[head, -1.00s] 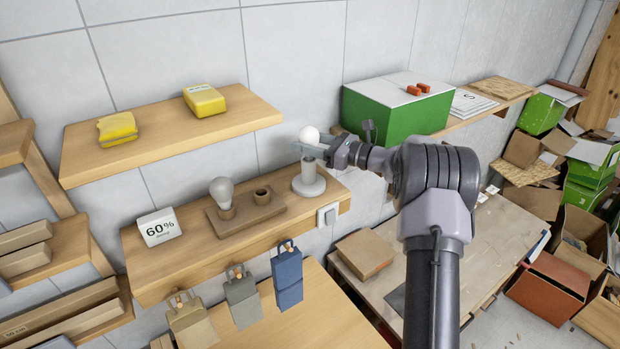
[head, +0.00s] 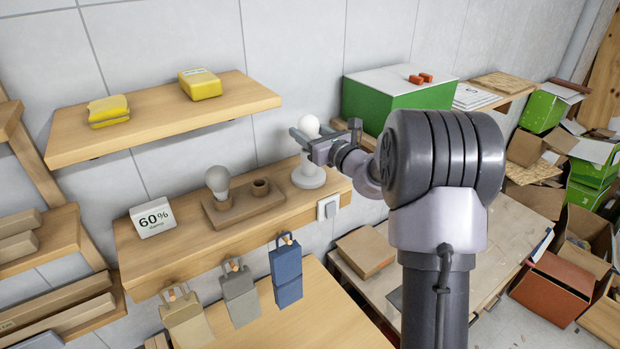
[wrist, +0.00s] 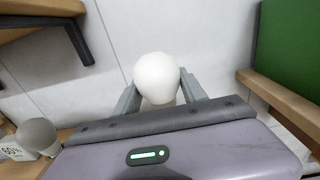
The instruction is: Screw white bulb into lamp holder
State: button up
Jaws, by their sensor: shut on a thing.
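A white bulb (head: 308,125) stands upright at the top of the white lamp holder (head: 308,178) on the right end of the lower wooden shelf. My gripper (head: 305,137) is shut on the white bulb, with its fingers on either side of it. In the wrist view the white bulb (wrist: 157,76) sits between the two grey fingertips. My gripper hides the joint between bulb and holder, so I cannot tell how deep the bulb sits. A greyer bulb (head: 218,179) stands in the left socket of a brown block (head: 238,213); the block's right socket (head: 261,187) is empty.
A "60%" sign (head: 153,221) stands left on the lower shelf. An upper shelf (head: 150,125) with two yellow packs is above. A green box (head: 395,100) stands right of the holder. A wall switch (head: 327,207) and several hanging bags (head: 286,272) are at the shelf front.

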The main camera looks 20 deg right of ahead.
jog(key=shift+f, duration=0.15)
jog(key=o, duration=1.5)
jog(key=shift+c, duration=1.4)
